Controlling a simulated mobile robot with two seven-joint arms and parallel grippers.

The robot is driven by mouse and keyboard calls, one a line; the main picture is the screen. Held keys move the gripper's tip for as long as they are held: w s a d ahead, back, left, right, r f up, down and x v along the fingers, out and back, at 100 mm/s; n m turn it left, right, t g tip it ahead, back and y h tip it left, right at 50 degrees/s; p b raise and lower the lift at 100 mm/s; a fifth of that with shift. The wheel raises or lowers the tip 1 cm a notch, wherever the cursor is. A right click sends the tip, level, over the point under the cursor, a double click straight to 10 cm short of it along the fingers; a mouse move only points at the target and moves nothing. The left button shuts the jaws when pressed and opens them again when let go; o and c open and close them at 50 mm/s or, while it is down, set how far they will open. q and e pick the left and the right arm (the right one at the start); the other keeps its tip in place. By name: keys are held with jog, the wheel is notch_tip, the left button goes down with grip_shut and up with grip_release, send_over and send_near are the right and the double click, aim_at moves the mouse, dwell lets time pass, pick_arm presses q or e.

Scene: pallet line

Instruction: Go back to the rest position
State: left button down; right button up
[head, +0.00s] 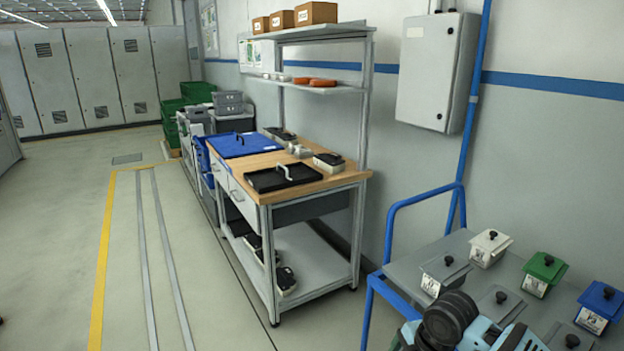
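Neither of my grippers can be made out in the head view. A dark round joint and light blue links of what looks like my own arm show at the bottom edge, right of centre, in front of a grey cart top (408,266). No fingertips are visible there, so what that arm holds, if anything, is hidden. Small boxes with black knobs stand on the cart: a white one (487,251), a green one (540,279), a blue one (598,312) and a grey one (441,278).
A workbench (315,186) stands ahead with a black tray (283,178) and a blue tray (243,144) on it. The cart's blue rail (392,222) rises at the near right. A grey cabinet (432,75) hangs on the wall. The floor at left, with a yellow line (104,255), is clear.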

jog(key=s+a+f+m+t+y, duration=0.1)
jog(key=s+a+f+m+t, duration=0.15)
jog(key=s+f+m, duration=0.35)
jog(key=s+a+f+m+t+y, duration=0.1)
jog(key=s+a+f+m+y, duration=0.2)
jog(key=s+f, duration=0.45)
jog(key=s+d+f+m+t+h, duration=0.1)
jog(key=s+d+m+t+h, duration=0.1)
jog(key=s+m, duration=0.3)
jog(key=s+d+f+m+t+h, duration=0.2)
jog(key=s+d+m, duration=0.2)
jog(key=s, duration=0.9)
jog(key=shift+s+f+m+p, duration=0.2)
jog(key=shift+m+p, duration=0.15)
jog(key=shift+m, duration=0.35)
jog(key=shift+c, duration=0.3)
